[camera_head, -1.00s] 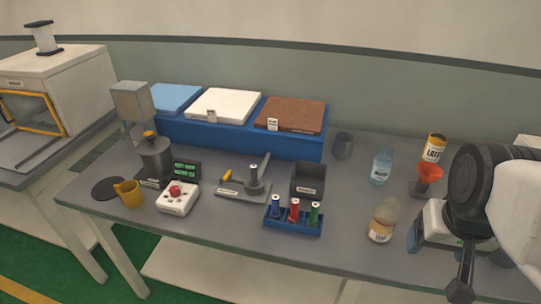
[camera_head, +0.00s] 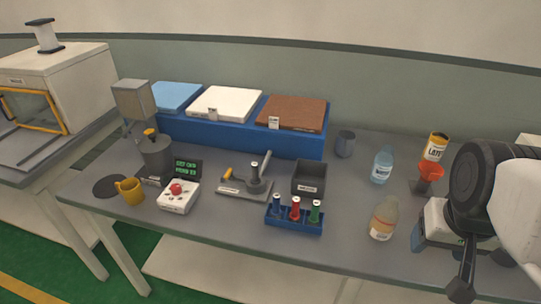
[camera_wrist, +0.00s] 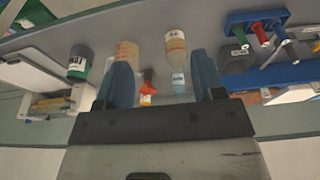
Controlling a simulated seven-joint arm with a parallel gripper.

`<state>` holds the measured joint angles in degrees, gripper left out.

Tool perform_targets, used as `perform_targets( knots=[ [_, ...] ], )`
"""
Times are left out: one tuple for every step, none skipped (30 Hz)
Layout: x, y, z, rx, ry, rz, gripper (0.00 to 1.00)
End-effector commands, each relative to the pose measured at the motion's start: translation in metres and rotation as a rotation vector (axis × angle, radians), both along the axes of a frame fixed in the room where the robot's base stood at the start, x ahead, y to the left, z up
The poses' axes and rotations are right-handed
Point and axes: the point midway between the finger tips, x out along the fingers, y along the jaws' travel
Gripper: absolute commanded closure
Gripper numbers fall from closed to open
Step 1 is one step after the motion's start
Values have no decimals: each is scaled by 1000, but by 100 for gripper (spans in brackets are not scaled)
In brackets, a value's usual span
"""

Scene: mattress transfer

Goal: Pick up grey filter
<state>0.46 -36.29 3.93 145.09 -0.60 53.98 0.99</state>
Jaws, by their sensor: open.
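My gripper (camera_wrist: 161,65) is open and empty in the wrist view, with its two blue fingers spread apart. I cannot tell for certain which thing is the grey filter.
A blue rack (camera_head: 294,222) holds coloured cylinders. A dark open box (camera_head: 308,178) stands mid-table.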

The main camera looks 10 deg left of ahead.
Motion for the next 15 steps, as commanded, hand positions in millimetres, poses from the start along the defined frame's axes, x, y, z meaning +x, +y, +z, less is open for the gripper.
perform_targets(
  knots=[
    [0,0,0,0,0,0,45],
    [0,0,0,0,0,0,48],
    [0,0,0,0,0,0,48],
    [0,0,0,0,0,0,48],
    [0,0,0,0,0,0,48],
    [0,0,0,0,0,0,48],
    [0,0,0,0,0,0,48],
    [0,0,0,0,0,0,48],
    [0,0,0,0,0,0,48],
    [0,0,0,0,0,-1,48],
    [1,0,0,0,0,-2,48],
    [2,1,0,2,1,-5,48],
    [3,1,1,3,2,-9,48],
    [4,2,1,4,3,-13,48],
    [7,3,2,7,4,-22,48]
  ],
)
